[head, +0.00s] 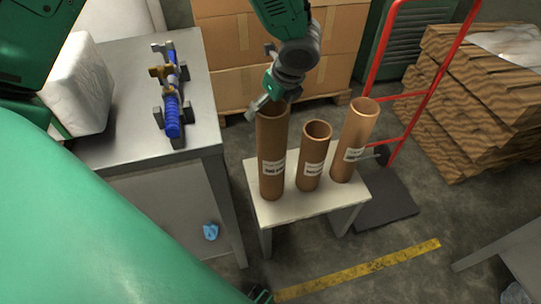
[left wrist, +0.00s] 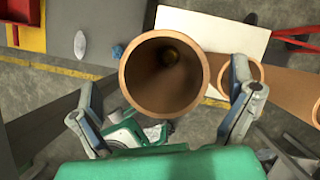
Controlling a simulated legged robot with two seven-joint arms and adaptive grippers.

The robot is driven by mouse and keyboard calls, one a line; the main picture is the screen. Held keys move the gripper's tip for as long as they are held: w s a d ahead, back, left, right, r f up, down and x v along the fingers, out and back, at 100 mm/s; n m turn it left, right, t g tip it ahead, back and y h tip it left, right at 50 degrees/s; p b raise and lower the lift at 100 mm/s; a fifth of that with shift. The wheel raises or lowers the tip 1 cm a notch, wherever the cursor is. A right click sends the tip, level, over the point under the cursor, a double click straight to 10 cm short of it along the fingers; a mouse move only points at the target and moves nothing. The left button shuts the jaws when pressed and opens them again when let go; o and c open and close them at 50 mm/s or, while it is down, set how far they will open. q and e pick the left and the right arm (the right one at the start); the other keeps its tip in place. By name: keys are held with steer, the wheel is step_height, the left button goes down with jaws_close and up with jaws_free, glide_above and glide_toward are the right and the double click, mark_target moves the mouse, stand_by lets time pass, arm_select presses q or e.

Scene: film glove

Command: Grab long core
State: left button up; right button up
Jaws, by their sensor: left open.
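Three brown cardboard cores stand upright on a small white table (head: 330,202) in the head view. The left core (head: 272,150) looks the tallest, the middle core (head: 312,165) is short, and the right core (head: 356,140) is fairly tall. Each has a white label. My left gripper (head: 270,97) is open at the top of the left core and hides part of its rim. In the left wrist view, this core's open end (left wrist: 126,75) lies between the spread fingers, with a gap showing to the left finger. My right gripper is not clearly seen.
A grey table (head: 120,62) at the left holds a blue tool (head: 172,115) and a white block (head: 78,85). Behind are cardboard boxes (head: 225,50), a red hand truck (head: 428,95) and stacked cardboard (head: 465,130). Another table (head: 510,255) stands at the lower right.

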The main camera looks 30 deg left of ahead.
arm_select(q)
steer(key=shift+x, duration=0.9)
steer(key=shift+w+f, duration=0.1)
steer(key=shift+f, duration=0.15)
steer(key=shift+d, duration=0.2)
steer(key=shift+d+r, duration=0.15)
steer(key=shift+d, duration=0.15)
steer(key=c, duration=0.7)
steer(key=shift+a, duration=0.15)
steer(key=c, duration=1)
steer(key=shift+a, duration=0.2)
steer(key=shift+c, duration=0.2)
